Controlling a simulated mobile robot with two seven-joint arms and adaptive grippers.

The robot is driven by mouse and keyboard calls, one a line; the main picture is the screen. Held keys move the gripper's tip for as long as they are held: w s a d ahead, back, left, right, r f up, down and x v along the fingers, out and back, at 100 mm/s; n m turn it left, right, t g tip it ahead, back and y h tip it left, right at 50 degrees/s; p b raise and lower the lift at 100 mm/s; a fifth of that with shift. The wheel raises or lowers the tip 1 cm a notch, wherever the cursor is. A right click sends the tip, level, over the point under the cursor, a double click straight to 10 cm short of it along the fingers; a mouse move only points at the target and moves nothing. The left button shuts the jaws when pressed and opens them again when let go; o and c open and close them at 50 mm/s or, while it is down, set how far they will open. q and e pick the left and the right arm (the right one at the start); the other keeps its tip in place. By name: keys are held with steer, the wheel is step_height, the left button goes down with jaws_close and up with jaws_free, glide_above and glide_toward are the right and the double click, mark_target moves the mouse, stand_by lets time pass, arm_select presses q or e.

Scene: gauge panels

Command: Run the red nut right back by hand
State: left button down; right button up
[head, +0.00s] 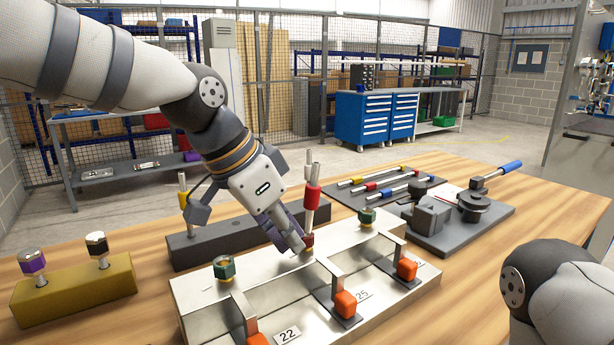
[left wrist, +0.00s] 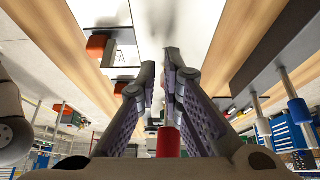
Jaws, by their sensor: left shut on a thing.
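My left gripper (head: 298,241) reaches down to the pale metal fixture (head: 195,298) in the head view. Its fingers are shut on the small dark red nut (head: 308,240) at the fixture's back edge, and they hide part of it. A steel rod with a red sleeve (head: 312,197) stands upright just by the fingertips, in line with the nut. In the left wrist view a red sleeve (left wrist: 168,142) shows between the fingers (left wrist: 159,88), with the rod running on toward the tips. The nut itself cannot be made out there. My right gripper is out of view.
Green nuts (head: 224,268) (head: 367,216) stand on the fixture either side. Orange blocks (head: 345,303) line its front. A dark rack (head: 225,242) is behind, a yellow block (head: 75,290) to the left. Clamps and a mat of rods (head: 385,188) lie at back right. Bare table lies at right.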

arm_select(q)
step_height(320, 180, up, 6)
steer(key=shift+w+f, duration=0.1)
steer(key=f, duration=0.2)
steer(key=w+a+f, duration=0.1)
steer(key=f, duration=0.1)
steer(key=w+f, duration=0.1)
steer(key=f, duration=0.1)
steer(key=shift+a, duration=0.2)
stand_by(0.4)
steer(key=shift+d, duration=0.3)
stand_by(0.6)
steer(key=shift+s+d, duration=0.25)
steer(key=shift+s, duration=0.2)
